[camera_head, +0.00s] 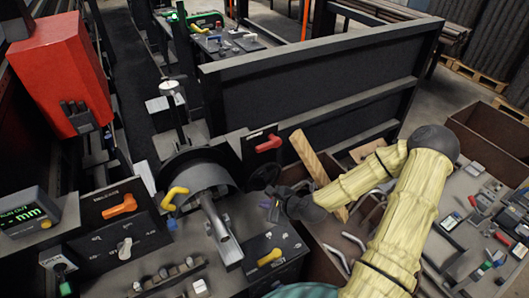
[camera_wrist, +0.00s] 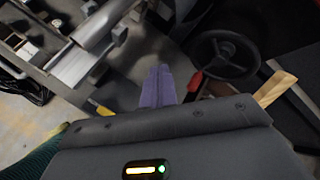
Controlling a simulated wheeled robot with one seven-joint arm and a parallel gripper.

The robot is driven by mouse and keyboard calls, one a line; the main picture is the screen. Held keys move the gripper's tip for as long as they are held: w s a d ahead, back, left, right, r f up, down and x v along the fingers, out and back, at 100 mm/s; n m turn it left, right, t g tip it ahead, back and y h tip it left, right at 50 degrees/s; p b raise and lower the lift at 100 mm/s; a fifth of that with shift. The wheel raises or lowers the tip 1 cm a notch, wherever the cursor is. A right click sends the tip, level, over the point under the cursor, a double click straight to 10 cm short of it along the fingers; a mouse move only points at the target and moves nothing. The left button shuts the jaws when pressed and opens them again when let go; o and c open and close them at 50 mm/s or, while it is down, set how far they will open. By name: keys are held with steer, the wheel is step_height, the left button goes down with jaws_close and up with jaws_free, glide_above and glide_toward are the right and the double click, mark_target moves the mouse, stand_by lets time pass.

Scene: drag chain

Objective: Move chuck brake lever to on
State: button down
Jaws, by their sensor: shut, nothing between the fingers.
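Several coloured levers are in view, and their labels are too small to read, so I cannot tell which is the chuck brake lever. An orange lever (camera_head: 119,207) is on the dark left panel. A red lever (camera_head: 268,143) is on a dark box behind the chuck area. A yellow lever (camera_head: 174,196) stands beside the round guard, and another yellow lever (camera_head: 270,257) lies on the front box. My gripper (camera_head: 271,209), with purple fingers, is shut and empty between the red lever and the front box. In the wrist view the fingers (camera_wrist: 160,85) are beside a red handle (camera_wrist: 195,84), apparently apart.
A black handwheel (camera_head: 263,175) is close behind my gripper; it also shows in the wrist view (camera_wrist: 223,55). A wooden bar (camera_head: 318,170) leans nearby. A metal tube (camera_head: 220,229) slopes down left of my gripper. A brown bin (camera_head: 325,262) with metal parts is at right.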

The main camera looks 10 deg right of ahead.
mark_target(267, 143)
steer(key=w+d+r+m+t+h+p, duration=0.1)
steer(key=w+d+r+m+t, duration=0.4)
steer(key=m, duration=0.5)
steer(key=shift+w+d+r+m+t+h+p, duration=0.2)
steer(key=shift+d+r+m+t+h+p, duration=0.15)
steer(key=shift+r+p, duration=0.35)
steer(key=shift+r, duration=0.1)
steer(key=w+a+p, duration=0.3)
steer(key=w+p, duration=0.3)
steer(key=w, duration=0.3)
steer(key=shift+r+p, duration=0.3)
steer(key=shift+r, duration=0.05)
